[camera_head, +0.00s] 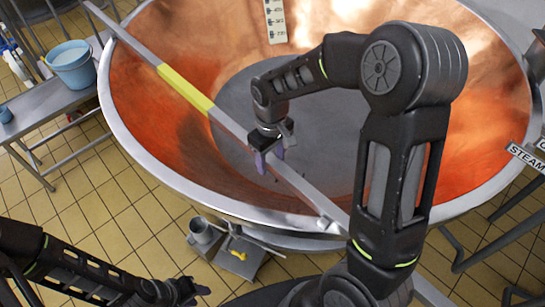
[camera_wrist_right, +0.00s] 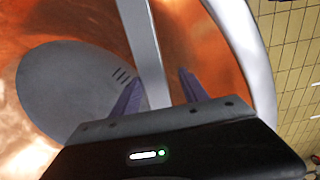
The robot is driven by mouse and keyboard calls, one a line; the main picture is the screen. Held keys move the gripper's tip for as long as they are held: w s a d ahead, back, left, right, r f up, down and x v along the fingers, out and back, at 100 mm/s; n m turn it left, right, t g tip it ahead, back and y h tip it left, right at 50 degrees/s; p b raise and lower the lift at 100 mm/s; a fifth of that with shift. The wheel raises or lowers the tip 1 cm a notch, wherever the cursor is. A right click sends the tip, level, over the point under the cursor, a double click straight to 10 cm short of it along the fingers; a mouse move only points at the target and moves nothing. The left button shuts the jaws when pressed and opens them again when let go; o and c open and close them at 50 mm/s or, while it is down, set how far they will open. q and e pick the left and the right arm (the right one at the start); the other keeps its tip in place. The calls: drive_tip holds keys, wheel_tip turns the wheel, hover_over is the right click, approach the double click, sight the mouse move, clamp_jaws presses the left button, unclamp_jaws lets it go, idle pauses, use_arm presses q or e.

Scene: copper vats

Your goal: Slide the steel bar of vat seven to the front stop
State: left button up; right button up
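The steel bar (camera_head: 232,126) lies across the copper vat (camera_head: 140,110) from the far left rim to the near right rim, with a yellow section (camera_head: 186,90). My right gripper (camera_head: 268,164) is over the bar's near half, on the near side of the yellow section. In the right wrist view the bar (camera_wrist_right: 143,45) runs between the two spread purple fingers (camera_wrist_right: 160,92), nearer the left one, with a gap to the right one. Whether the fingertips reach down past the bar cannot be told. My left gripper (camera_head: 180,291) is low at the left, away from the bar; its fingers are unclear.
A blue bucket (camera_head: 72,64) stands on a steel side table (camera_head: 50,112) at the left. A metal jug (camera_head: 204,233) and a tray (camera_head: 240,258) are below the vat's near rim. A scale plate (camera_head: 275,20) is on the far wall. A STEAM sign (camera_head: 526,158) is at the right.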

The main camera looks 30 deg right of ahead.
drive_tip(key=shift+d, duration=0.15)
drive_tip(key=shift+r, duration=0.45)
wheel_tip(320, 180, up, 7)
drive_tip(key=shift+f, duration=0.1)
idle(0.4)
